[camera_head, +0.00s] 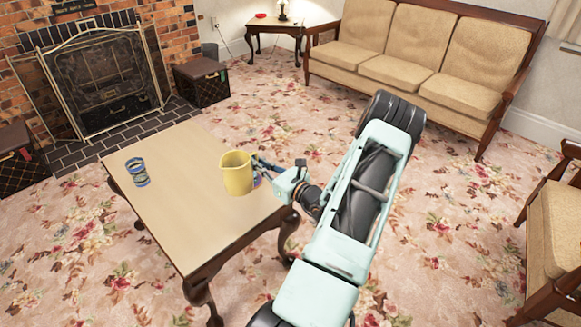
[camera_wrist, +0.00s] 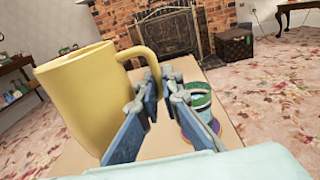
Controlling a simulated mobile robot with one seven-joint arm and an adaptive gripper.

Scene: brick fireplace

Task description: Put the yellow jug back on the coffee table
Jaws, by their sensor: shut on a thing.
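The yellow jug (camera_head: 237,175) is upright over the right part of the coffee table (camera_head: 185,190). I cannot tell whether its base touches the tabletop. In the wrist view the jug (camera_wrist: 85,95) fills the left side, with its handle toward the fingers. My gripper (camera_head: 262,170) reaches in from the right of the jug. In the wrist view my gripper (camera_wrist: 160,90) is shut on the jug's handle, and the fingers hide part of the handle. The table also shows in the wrist view (camera_wrist: 225,95) beneath the fingers.
A small banded blue-green container (camera_head: 137,172) stands on the table's left part. The middle of the tabletop is clear. A fireplace with a screen (camera_head: 100,75) is behind, a dark chest (camera_head: 202,82) beside it. A sofa (camera_head: 420,60) and an armchair (camera_head: 555,230) stand to the right.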

